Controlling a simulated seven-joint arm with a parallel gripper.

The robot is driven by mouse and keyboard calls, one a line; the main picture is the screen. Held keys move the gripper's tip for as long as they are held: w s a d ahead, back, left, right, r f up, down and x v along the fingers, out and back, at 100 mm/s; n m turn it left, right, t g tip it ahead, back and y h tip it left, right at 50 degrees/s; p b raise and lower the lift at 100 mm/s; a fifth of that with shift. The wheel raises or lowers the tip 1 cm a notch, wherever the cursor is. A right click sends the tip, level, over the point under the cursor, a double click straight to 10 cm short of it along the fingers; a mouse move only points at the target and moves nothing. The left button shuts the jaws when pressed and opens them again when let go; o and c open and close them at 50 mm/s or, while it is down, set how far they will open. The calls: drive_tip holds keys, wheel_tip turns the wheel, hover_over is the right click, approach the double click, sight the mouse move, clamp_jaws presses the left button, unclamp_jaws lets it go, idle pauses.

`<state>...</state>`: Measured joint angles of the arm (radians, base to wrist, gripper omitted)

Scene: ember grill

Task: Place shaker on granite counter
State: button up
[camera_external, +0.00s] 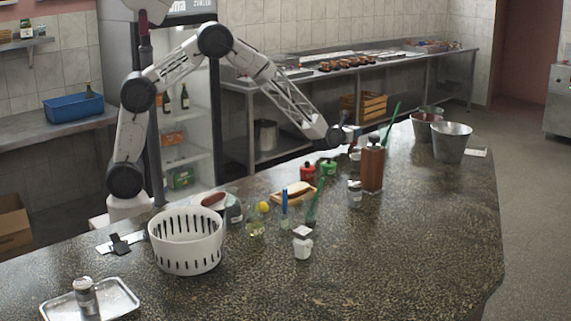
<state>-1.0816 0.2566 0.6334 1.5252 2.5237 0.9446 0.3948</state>
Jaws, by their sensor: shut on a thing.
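My gripper (354,143) is at the far end of my outstretched arm, low over the granite counter (400,262), just behind and left of a tall brown wooden mill (373,168). Its fingers are small and partly hidden there. It is shut on a small pale thing (355,153), too small and covered to identify. A small glass shaker with a metal top (355,194) stands upright on the counter in front of the gripper, left of the mill. Another such shaker (87,295) stands on a metal tray (120,301) at the near left.
A white slotted basket (187,243), a small white pot (303,246), a wooden board (294,193) and several bottles stand along the counter. Metal buckets (452,142) stand at the far right end. The counter's near middle and right are clear.

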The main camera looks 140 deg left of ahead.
drive_tip(key=shift+f, duration=0.15)
drive_tip(key=o, duration=1)
drive_tip(key=shift+d, duration=0.1)
drive_tip(key=shift+d+r, duration=0.2)
drive_tip(key=shift+d, duration=0.35)
drive_tip(key=d, duration=1)
drive_tip(key=shift+d, duration=0.35)
